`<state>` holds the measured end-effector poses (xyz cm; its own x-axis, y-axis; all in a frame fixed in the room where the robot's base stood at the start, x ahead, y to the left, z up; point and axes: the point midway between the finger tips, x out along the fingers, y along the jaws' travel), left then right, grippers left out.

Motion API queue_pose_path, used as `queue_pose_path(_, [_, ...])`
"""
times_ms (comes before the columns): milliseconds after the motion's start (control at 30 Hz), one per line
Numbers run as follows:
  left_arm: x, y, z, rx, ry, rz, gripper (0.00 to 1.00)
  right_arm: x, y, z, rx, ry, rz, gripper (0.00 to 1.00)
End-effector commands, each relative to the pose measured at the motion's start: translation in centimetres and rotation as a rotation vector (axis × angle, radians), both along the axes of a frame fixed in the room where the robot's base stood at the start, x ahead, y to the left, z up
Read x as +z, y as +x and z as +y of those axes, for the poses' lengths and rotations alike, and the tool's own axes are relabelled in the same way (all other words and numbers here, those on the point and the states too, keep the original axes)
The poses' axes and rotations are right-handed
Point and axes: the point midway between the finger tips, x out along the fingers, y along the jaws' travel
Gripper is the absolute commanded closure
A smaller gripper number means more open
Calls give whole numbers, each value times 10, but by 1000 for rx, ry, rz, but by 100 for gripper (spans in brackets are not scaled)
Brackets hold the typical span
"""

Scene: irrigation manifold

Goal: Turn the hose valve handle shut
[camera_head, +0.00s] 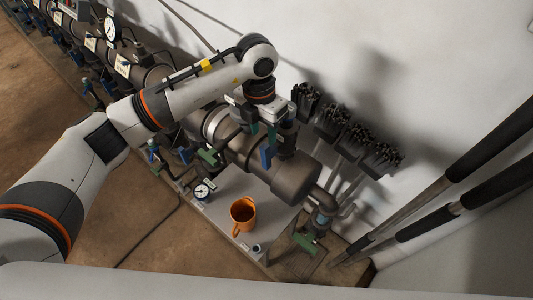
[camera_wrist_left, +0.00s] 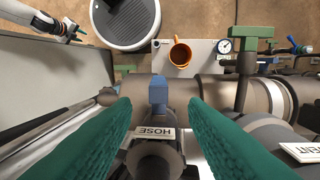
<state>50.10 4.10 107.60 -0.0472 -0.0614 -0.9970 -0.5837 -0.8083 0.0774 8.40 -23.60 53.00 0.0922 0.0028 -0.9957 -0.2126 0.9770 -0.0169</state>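The hose valve's blue handle (camera_wrist_left: 158,92) sits below the orange mug in the left wrist view, across the thick brown pipe. The white HOSE tag (camera_wrist_left: 155,132) is just behind it. In the head view a blue handle (camera_head: 267,157), which looks like the same one, hangs beside the pipe under my left gripper. My left gripper (camera_head: 264,131) is open and points down at the pipe. Its green fingers (camera_wrist_left: 159,102) stand apart on both sides of the handle and show no contact with it.
An orange mug (camera_head: 243,214) and a pressure gauge (camera_head: 202,191) stand on the pale shelf in front of the pipe. A green valve handle (camera_wrist_left: 247,38) rises right of the hose valve. Several black brushes (camera_head: 345,130) stand against the wall behind.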

Motion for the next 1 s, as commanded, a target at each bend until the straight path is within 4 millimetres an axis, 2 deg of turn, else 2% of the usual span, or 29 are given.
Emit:
queue_pose_path(200, [-40,-4,-4,-1,-2,7,60,23,0,0,0,0,0,64])
queue_pose_path(500, [-90,-6,-7,-2,-4,4,60,39,0,1,1,1,0,64])
queue_pose_path(700, [-101,-6,-8,-3,-5,1,60,41,0,1,1,1,0,64])
queue_pose_path(933, [-102,-6,-8,-3,-5,1,60,40,0,1,1,1,0,64])
queue_pose_path(1000, [-102,-6,-8,-3,-5,1,70,40,0,1,1,1,0,64])
